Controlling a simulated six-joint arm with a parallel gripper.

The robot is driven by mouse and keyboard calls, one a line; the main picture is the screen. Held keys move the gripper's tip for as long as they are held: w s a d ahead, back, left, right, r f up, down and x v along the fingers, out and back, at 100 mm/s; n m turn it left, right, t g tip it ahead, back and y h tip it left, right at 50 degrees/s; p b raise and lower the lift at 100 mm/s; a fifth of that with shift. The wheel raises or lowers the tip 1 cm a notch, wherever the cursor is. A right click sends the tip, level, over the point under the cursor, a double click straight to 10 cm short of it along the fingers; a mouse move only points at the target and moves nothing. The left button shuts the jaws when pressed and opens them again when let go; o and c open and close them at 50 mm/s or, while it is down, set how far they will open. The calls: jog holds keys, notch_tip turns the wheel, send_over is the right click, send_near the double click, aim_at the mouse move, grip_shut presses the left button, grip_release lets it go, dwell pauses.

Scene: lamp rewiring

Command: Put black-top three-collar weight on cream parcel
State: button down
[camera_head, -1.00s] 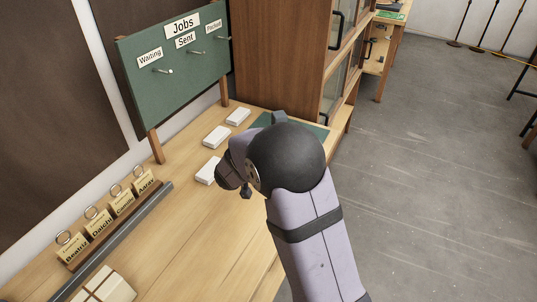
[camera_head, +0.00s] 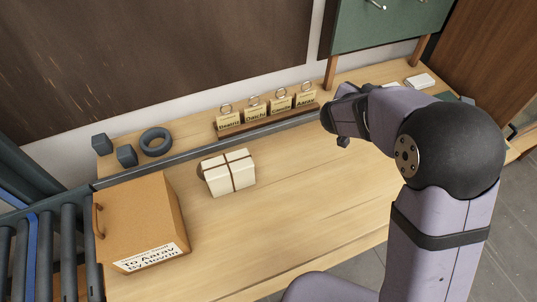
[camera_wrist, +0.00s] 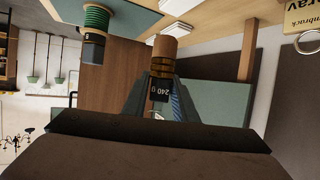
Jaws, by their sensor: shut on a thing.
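The cream parcel (camera_head: 230,174) sits on the bench in the head view, tied with brown bands, with its top bare. My gripper (camera_head: 343,118) is to its right and higher, near the right end of the name-tag rack. In the wrist view my gripper (camera_wrist: 160,97) is shut on a weight (camera_wrist: 162,68). The weight has a black part marked "240 g" between the fingers, brass-coloured collars beyond it and a brown far end. I cannot count the collars surely. The weight is mostly hidden in the head view.
A tan carton (camera_head: 142,222) stands left of the parcel. The name-tag rack (camera_head: 268,122) and a grey rail lie behind it. A dark ring (camera_head: 157,142) and two dark blocks are at the back left. The bench right of the parcel is clear.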

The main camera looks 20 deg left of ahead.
jog(key=s+a+r+n+y+p, duration=0.1)
jog(key=s+a+r+n+y, duration=0.1)
jog(key=s+a, duration=0.5)
jog(key=s+a+r+n+y+p, duration=0.1)
jog(key=s+a+r+n+y, duration=0.15)
jog(key=a, duration=0.75)
jog(key=s+a+r+n+y+p, duration=0.15)
jog(key=s+a, duration=0.25)
jog(key=a, duration=0.5)
jog(key=n+y, duration=0.2)
jog(key=y, duration=0.2)
send_over(227, 163)
jog(key=shift+f+p, duration=0.4)
jog(key=shift+f, duration=4)
jog(key=c, duration=1.4)
grip_release()
jog(key=shift+f, duration=0.15)
jog(key=shift+c, duration=0.2)
